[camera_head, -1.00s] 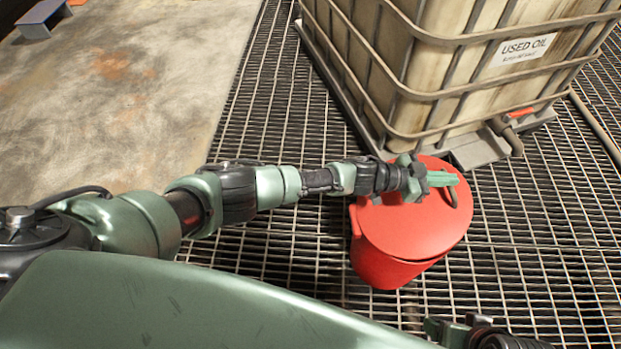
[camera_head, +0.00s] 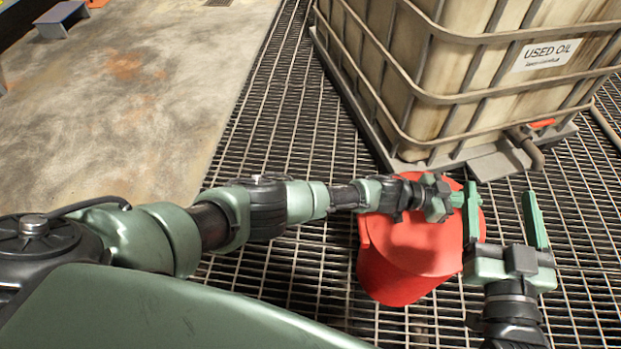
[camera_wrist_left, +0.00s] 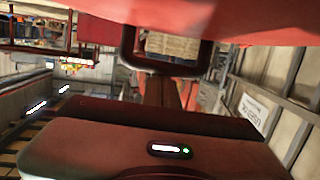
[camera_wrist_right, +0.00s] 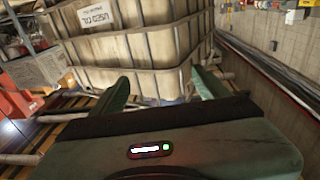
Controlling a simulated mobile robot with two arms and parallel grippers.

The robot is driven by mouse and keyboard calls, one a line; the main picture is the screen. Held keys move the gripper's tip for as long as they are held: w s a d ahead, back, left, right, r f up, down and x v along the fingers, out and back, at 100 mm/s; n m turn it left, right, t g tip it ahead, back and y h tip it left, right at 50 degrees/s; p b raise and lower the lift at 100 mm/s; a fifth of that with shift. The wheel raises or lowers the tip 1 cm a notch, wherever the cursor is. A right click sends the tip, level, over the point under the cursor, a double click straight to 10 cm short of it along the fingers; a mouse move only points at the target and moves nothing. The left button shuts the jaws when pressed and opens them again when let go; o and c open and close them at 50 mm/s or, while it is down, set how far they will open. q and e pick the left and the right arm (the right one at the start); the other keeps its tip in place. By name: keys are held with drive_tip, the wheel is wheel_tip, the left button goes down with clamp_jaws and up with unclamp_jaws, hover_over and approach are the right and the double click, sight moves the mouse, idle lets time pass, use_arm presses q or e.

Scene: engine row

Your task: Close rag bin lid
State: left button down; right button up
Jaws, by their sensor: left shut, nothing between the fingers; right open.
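The red rag bin (camera_head: 390,280) stands on the grating in the head view, its round red lid (camera_head: 415,235) over its top. Whether a gap remains under the lid's far side is hard to tell. My left gripper (camera_head: 470,203) is shut and empty, reaching across the lid's far part. In the left wrist view, the red lid (camera_wrist_left: 240,18) fills the top, and its dark loop handle (camera_wrist_left: 130,50) is close to the fingers (camera_wrist_left: 165,92); contact is unclear. My right gripper (camera_head: 502,218) is open and empty, just right of the bin.
A caged used oil tank (camera_head: 470,80) on a pallet stands just behind the bin. A pipe (camera_head: 527,147) sticks out at its base. Grating (camera_head: 290,110) surrounds the bin, with bare concrete floor (camera_head: 140,110) at left and a small bench (camera_head: 62,18) at far left.

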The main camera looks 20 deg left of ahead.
use_arm(q)
drive_tip(key=shift+w+d+f+b, duration=0.15)
drive_tip(key=shift+d+f+b, duration=0.1)
drive_tip(key=shift+f+b, duration=0.4)
drive_tip(key=shift+f, duration=0.1)
use_arm(e)
wheel_tip(320, 180, up, 8)
drive_tip(key=s+t+y, duration=0.1)
drive_tip(key=s+t, duration=0.1)
drive_tip(key=t, duration=0.2)
drive_tip(key=shift+a+f+y, duration=0.2)
drive_tip(key=shift+f+y, duration=0.05)
drive_tip(key=shift+y, duration=0.05)
